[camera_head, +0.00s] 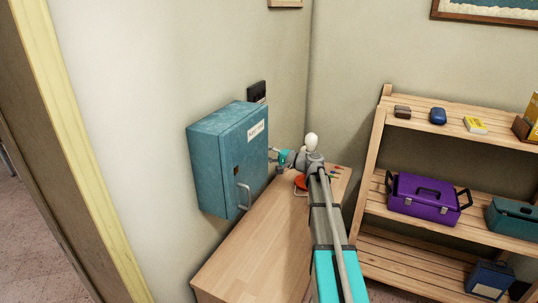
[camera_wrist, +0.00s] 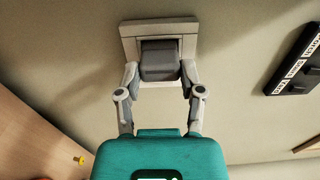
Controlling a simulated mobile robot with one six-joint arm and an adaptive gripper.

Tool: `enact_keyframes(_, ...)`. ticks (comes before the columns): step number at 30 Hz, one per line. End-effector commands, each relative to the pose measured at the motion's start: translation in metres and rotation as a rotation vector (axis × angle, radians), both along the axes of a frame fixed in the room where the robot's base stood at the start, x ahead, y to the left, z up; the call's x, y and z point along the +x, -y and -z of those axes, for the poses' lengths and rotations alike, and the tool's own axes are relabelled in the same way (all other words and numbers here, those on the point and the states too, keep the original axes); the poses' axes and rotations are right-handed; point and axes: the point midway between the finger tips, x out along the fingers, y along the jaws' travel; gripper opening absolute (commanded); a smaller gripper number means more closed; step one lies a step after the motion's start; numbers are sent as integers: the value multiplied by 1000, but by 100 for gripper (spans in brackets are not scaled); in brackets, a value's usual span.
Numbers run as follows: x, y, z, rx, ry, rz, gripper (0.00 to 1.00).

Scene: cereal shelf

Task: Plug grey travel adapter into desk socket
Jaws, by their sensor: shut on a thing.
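In the wrist view a grey travel adapter (camera_wrist: 160,67) is between the fingertips of my gripper (camera_wrist: 159,78), which is shut on it. The adapter is in front of a pale, square desk socket (camera_wrist: 130,39) on the wall and covers the lower middle of its plate. Its far face is hidden, so I cannot tell whether it touches or is inside the socket. In the head view my gripper (camera_head: 273,155) reaches to the wall just right of the blue cabinet. The adapter and socket cannot be made out there.
A blue key cabinet (camera_head: 222,160) hangs on the wall close to my gripper. A black panel (camera_head: 257,91) is above it. The wooden desk (camera_head: 252,250) is below, mostly clear in front, with small items at the back. A wooden shelf (camera_head: 368,165) stands right.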

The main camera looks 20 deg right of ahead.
Motion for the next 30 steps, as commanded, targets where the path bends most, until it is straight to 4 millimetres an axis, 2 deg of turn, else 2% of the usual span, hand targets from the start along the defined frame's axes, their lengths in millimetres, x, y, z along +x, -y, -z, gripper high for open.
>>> enact_keyframes(24, 9, -9, 0, 1, 1, 0, 0)
enact_keyframes(25, 9, -9, 0, 1, 1, 0, 56)
enact_keyframes(30, 9, -8, 0, 0, 0, 0, 87)
